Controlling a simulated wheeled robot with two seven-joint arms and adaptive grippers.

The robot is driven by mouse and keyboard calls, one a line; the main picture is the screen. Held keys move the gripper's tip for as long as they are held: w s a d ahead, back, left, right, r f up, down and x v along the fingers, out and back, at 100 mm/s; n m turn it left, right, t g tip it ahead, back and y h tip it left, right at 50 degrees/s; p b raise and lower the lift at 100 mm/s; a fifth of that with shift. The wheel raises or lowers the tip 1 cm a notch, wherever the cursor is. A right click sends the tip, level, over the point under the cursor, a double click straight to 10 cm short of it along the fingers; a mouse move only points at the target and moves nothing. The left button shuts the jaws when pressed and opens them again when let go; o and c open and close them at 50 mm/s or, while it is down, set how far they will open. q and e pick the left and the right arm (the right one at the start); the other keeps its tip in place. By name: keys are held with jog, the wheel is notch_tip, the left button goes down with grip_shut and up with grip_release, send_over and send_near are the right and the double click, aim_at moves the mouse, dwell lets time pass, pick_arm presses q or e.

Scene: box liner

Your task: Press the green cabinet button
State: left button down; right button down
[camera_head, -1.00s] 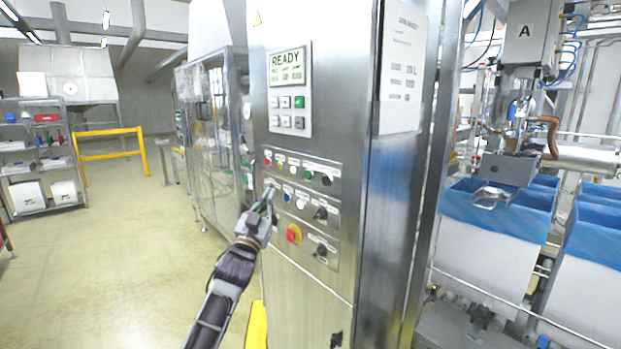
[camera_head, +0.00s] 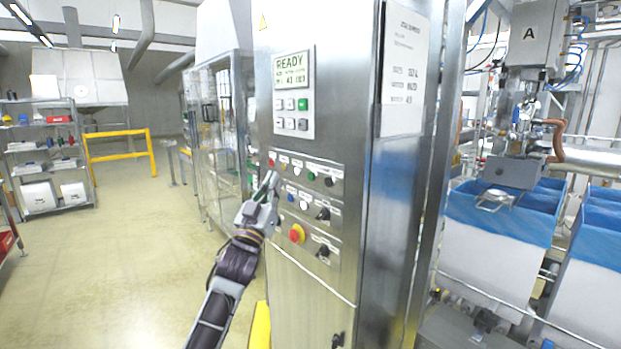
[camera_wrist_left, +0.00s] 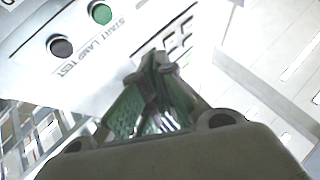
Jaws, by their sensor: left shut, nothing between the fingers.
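The green button (camera_head: 311,176) is in the upper row of round controls on the steel cabinet's front panel. In the left wrist view the green button (camera_wrist_left: 101,13) is at the top, labelled START, beside a black LAMP TEST button (camera_wrist_left: 60,46). My left gripper (camera_head: 270,178) is shut and empty, in front of the panel's left part, left of the green button and a little lower. In the left wrist view its fingertips (camera_wrist_left: 158,64) meet and appear apart from the green button. The fingers hide a bit of the panel's left side. My right gripper is not in view.
Other controls are close by: a red button (camera_head: 271,162), a blue one (camera_head: 290,197), a black knob (camera_head: 323,214) and a red-and-yellow emergency stop (camera_head: 297,234). Above is a READY display (camera_head: 292,68) with a keypad that has its own green key (camera_head: 303,104). Open floor lies left.

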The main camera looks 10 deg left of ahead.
aim_at(311, 176)
pick_arm(q)
jog(key=shift+w, duration=0.2)
